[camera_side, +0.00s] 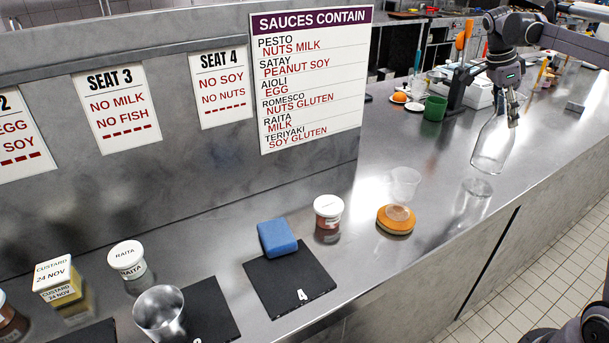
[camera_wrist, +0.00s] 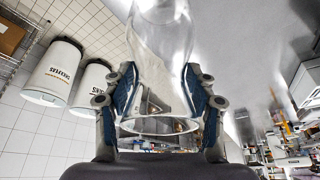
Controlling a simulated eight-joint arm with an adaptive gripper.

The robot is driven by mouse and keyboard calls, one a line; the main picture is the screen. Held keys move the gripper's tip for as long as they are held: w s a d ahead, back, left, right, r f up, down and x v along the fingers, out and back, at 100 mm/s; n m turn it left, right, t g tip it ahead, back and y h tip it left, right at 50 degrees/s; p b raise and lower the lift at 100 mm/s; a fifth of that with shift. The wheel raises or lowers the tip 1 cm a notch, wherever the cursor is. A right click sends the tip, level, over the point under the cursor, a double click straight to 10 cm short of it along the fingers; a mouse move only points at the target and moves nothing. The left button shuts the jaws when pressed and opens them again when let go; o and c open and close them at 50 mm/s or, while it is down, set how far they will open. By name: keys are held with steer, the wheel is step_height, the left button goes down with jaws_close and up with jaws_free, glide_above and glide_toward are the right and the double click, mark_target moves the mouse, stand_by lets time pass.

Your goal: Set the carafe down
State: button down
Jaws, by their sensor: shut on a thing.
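The carafe (camera_side: 491,148) is clear glass with a narrow neck, at the right of the side view. My gripper (camera_side: 513,112) is shut on it near its upper end. The carafe hangs slightly tilted, and its base appears a little above the steel counter (camera_side: 440,190), with a reflection below it. In the wrist view the carafe (camera_wrist: 163,45) stands between the two blue-padded fingers of my gripper (camera_wrist: 161,92), its round rim near the palm.
A clear cup (camera_side: 404,182) and an orange-brown round pad (camera_side: 396,221) are left of the carafe. A white-lidded jar (camera_side: 328,210) and blue sponge (camera_side: 277,237) lie farther left. A green cup (camera_side: 435,107) is behind. Counter around the carafe's reflection is bare.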

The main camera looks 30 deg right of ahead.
mark_target(502, 123)
steer(key=shift+f, duration=1.7)
steer(key=shift+c, duration=2.1)
jaws_free()
steer(key=v, duration=1.2)
steer(key=shift+s, duration=0.1)
steer(key=s+a+f+n+t, duration=0.1)
steer(key=a+n+t, duration=0.2)
steer(key=a+n, duration=0.6)
steer(key=s+a+f+n+t+y, duration=0.2)
steer(key=s+a+f+n+t, duration=0.1)
steer(key=s+a+f+n, duration=0.3)
steer(key=s+a+f+n+t+y, duration=0.1)
steer(key=s+a+f+n+t, duration=0.2)
steer(key=a, duration=1.2)
steer(key=s+f+n, duration=0.3)
steer(key=f+n, duration=0.3)
steer(key=shift+s+f+n+t+y, duration=0.25)
steer(key=shift+f+n+t+y, duration=0.1)
steer(key=shift+n+t+y, duration=0.05)
